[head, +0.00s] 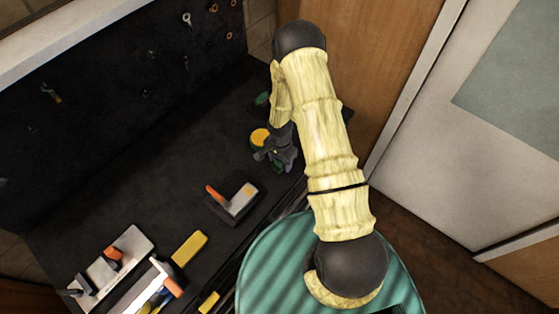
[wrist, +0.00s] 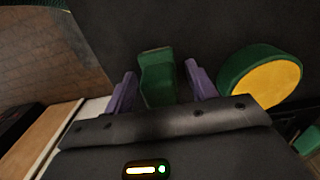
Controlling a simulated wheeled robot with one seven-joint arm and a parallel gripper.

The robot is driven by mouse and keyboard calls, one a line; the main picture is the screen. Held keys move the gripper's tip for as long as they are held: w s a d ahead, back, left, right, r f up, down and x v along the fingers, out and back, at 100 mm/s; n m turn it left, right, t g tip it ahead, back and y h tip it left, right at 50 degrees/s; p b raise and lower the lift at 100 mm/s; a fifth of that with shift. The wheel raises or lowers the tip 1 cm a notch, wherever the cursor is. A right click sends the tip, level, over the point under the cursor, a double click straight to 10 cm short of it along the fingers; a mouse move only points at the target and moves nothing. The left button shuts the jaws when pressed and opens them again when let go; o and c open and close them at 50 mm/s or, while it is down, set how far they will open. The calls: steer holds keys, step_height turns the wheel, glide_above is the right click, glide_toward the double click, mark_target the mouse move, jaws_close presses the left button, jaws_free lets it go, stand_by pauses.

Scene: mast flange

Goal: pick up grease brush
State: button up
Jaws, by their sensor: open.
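A green, block-like piece (wrist: 158,78), which looks like the grease brush, stands between the two purple fingers of my gripper (wrist: 160,88) in the wrist view. The fingers are apart, one on each side of it, with a gap visible at the right finger. Its lower end is hidden behind my gripper body. In the head view my gripper (head: 274,155) is low over the right end of the dark bench, and the brush is mostly hidden there.
A round green tin with a yellow top (wrist: 268,80) is close on the right in the wrist view; it also shows in the head view (head: 259,137). Another green item (head: 262,99) lies beyond it. An orange-handled tool (head: 235,199) and a metal tray (head: 115,265) lie left.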

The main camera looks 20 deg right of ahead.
steer(key=shift+c, duration=0.3)
steer(key=c, duration=1.1)
steer(key=shift+r, duration=0.1)
steer(key=shift+w+r+b, duration=0.1)
steer(key=shift+r+b, duration=0.3)
steer(key=shift+r, duration=0.15)
step_height(320, 180, up, 9)
steer(key=b, duration=0.2)
steer(key=shift+f+b, duration=0.1)
steer(key=shift+b, duration=0.3)
